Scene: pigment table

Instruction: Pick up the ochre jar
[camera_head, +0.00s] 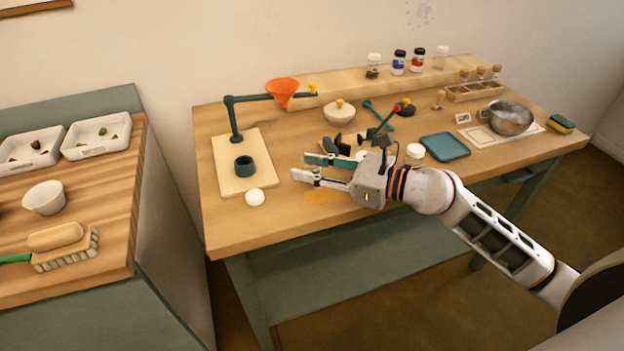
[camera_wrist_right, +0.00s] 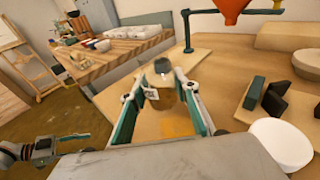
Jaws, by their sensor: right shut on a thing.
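My right gripper (camera_head: 300,168) reaches in from the right over the front of the pigment table. In the right wrist view its two fingers (camera_wrist_right: 165,100) are closed on the sides of the ochre jar (camera_wrist_right: 168,105), a brownish jar with a small pale label. In the head view the fingers mostly hide the jar. An ochre patch (camera_head: 322,196) lies on the tabletop below the gripper. My left gripper (camera_wrist_right: 42,150) shows only at the lower left of the right wrist view, away from the table; its opening is unclear.
A pale board (camera_head: 229,177) with a dark green cup (camera_head: 245,167) and an orange funnel (camera_head: 283,91) on a stand is left of the gripper. A white lid (camera_head: 254,196) lies near the front edge. A teal tray (camera_head: 444,147) and metal bowl (camera_head: 510,118) are right.

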